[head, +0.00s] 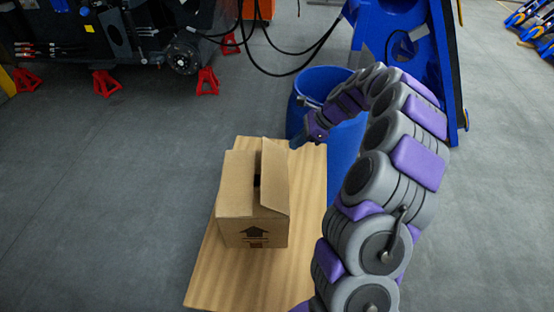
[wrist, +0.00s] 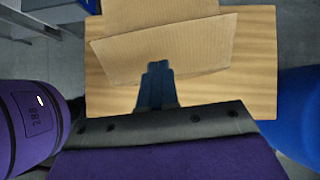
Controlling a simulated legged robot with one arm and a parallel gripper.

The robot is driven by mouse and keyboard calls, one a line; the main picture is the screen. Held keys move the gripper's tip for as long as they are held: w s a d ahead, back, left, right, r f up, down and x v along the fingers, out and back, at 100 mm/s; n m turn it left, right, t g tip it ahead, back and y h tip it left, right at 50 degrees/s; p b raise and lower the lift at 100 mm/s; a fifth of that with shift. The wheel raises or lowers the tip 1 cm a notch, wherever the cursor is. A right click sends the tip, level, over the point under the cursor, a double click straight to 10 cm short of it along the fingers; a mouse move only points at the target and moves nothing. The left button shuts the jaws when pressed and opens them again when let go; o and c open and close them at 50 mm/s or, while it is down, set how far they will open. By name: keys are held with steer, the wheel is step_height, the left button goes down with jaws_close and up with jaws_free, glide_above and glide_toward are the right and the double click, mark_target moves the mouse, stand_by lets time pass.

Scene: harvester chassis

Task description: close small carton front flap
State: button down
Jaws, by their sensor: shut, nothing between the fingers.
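A small brown cardboard carton (head: 240,228) with a printed arrow stands on a wooden board. In the head view its left top flap (head: 238,175) lies roughly flat, and its right flap (head: 275,178) stands up at a tilt with a dark gap between them. In the wrist view a wide carton flap (wrist: 195,45) slants toward my gripper. My gripper (wrist: 159,66) is shut and empty, its tips overlapping that flap's lower edge in the picture; contact cannot be told. In the head view my gripper (head: 297,144) is just off the carton's far right corner.
The wooden board (head: 230,285) has bare room in front of the carton. A blue barrel (head: 318,82) stands close behind my gripper. A blue stand (head: 440,60) is at the back right. Red jack stands (head: 106,84) and a dark chassis (head: 140,35) are at the back left.

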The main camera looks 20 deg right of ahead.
mark_target(265, 169)
steer(key=x, duration=1.2)
steer(key=shift+a+f, duration=0.25)
steer(key=shift+f, duration=0.1)
steer(key=shift+w+a+f, duration=0.1)
steer(key=shift+f, duration=0.25)
